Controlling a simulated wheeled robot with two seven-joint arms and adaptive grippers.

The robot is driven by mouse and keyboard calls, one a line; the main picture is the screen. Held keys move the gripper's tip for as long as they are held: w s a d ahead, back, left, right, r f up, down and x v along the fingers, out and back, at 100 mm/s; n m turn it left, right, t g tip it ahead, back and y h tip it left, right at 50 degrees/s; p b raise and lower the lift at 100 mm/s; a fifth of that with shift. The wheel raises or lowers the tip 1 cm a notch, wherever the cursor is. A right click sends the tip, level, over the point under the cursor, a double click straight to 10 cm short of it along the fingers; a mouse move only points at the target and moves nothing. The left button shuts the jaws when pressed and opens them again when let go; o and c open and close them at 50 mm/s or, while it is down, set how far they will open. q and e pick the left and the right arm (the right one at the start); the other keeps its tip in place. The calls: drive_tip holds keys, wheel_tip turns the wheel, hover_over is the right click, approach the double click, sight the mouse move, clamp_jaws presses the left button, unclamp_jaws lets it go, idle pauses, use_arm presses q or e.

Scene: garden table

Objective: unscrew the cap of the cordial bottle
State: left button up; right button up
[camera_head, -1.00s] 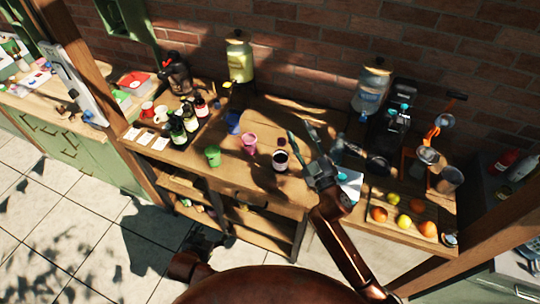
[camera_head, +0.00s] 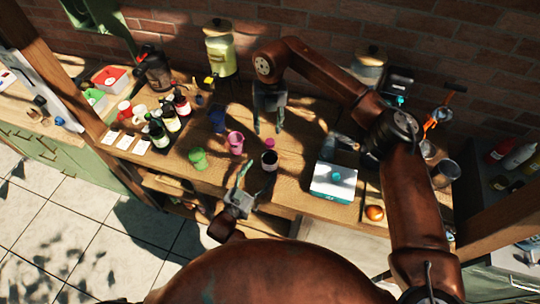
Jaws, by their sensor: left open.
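Several dark bottles with pale labels stand grouped on a dark mat at the left of the table. The front one (camera_head: 158,136), the middle one (camera_head: 171,121) and the rear one (camera_head: 182,104) show; I cannot tell which is the cordial bottle, and their caps are too small to read.
A green cup (camera_head: 198,159), a pink cup (camera_head: 236,143) and a blue cup (camera_head: 217,121) stand between bottles and grippers. Pale cards (camera_head: 126,141) lie left of the bottles. A yellow dispenser (camera_head: 219,48) stands behind. A white-and-teal box (camera_head: 335,182) is at right.

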sight(266, 161)
use_arm(q)
drive_tip(key=shift+w+d+r, duration=0.1)
drive_tip(key=shift+w+d, duration=0.05)
use_arm(e)
drive_tip(key=shift+w+d+r, duration=0.15)
drive_tip(key=shift+d+r, duration=0.15)
drive_tip(key=shift+d, duration=0.1)
use_arm(q)
drive_tip(key=shift+w+d, duration=0.1)
drive_tip(key=shift+w, duration=0.15)
drive_tip(key=shift+x, duration=3.45)
use_arm(e)
drive_tip(key=shift+a, duration=0.1)
use_arm(q)
drive_tip(key=shift+c, duration=0.5)
